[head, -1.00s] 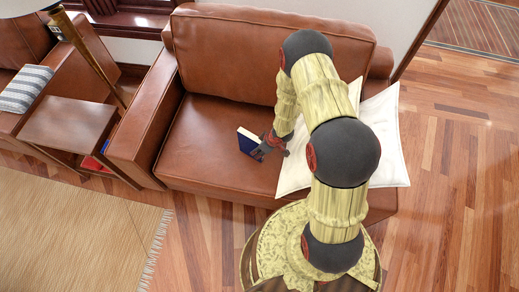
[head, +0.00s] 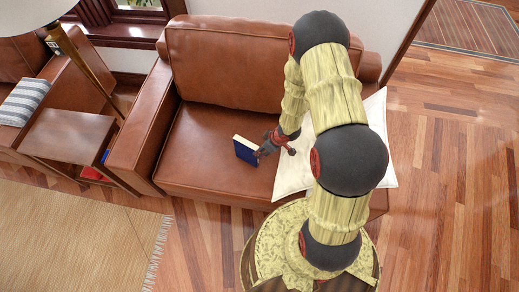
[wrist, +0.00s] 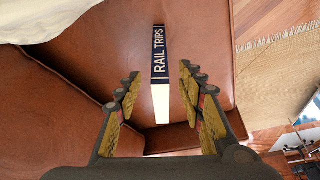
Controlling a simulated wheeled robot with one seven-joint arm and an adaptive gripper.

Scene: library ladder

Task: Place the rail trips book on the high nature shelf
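The rail trips book (head: 246,151) is dark blue with pale page edges and stands upright on the seat of a brown leather armchair (head: 205,150). In the wrist view the book's spine (wrist: 159,62) reads RAIL TRIPS and lies between the two finger lines. My gripper (head: 263,148) is right beside the book in the head view. In the wrist view my gripper (wrist: 160,78) is open, with a clear gap on each side of the spine. The high nature shelf does not show in any view.
A white cushion (head: 379,145) lies on the chair's right side, partly behind my arm. A woven rug (head: 75,235) lies at front left. Wood floor at right is clear.

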